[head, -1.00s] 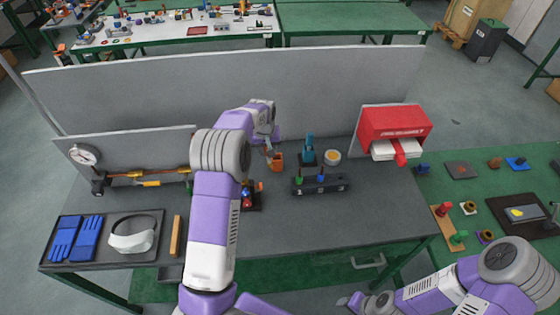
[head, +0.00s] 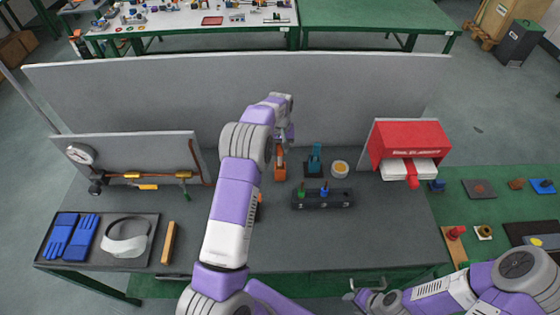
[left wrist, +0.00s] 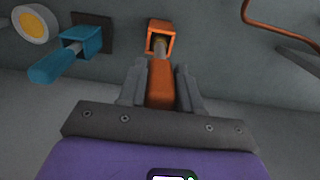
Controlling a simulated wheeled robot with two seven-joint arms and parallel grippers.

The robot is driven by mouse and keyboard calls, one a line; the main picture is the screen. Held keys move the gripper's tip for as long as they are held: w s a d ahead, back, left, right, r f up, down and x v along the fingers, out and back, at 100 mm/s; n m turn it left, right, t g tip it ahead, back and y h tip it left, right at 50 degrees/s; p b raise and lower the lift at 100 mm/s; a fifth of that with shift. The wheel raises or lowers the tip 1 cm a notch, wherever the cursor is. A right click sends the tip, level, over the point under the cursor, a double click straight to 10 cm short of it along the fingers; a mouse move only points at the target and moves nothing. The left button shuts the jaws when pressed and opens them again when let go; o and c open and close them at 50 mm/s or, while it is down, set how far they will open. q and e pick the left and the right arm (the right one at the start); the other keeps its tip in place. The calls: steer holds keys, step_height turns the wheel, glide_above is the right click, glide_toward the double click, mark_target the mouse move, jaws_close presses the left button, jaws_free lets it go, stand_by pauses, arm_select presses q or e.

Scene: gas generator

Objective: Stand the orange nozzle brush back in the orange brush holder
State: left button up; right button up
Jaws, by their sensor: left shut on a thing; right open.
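The orange nozzle brush (head: 280,155) is in my left gripper (head: 284,140), near the back of the grey workbench. It stands roughly upright over the orange brush holder (head: 280,174). In the left wrist view, both fingers (left wrist: 161,88) are shut on the brush's orange handle (left wrist: 160,96). Its brownish end lies within the outline of the square open holder (left wrist: 151,38). How deep it reaches is hidden. My right gripper (head: 352,294) is open and empty near the bench's front edge at the right.
A blue tool in a dark stand (head: 315,160) and a white round tin with a yellow top (head: 340,169) stand right of the holder. A black rack (head: 322,200) is in front. A grey partition (head: 240,90) rises behind. A copper pipe board (head: 130,165) stands left.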

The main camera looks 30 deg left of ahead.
mark_target(280, 157)
arm_select(q)
step_height(280, 157, down, 5)
steer(key=shift+f, duration=0.15)
steer(key=o, duration=1)
steer(key=shift+o, duration=0.2)
steer(key=shift+f+p, duration=0.2)
steer(key=shift+p, duration=0.15)
steer(key=r, duration=0.2)
steer(key=r+b, duration=0.1)
steer(key=r, duration=0.3)
steer(key=shift+w+d+r, duration=0.2)
steer(key=shift+d+r, duration=0.15)
steer(key=shift+r, duration=0.5)
steer(key=shift+f, duration=0.1)
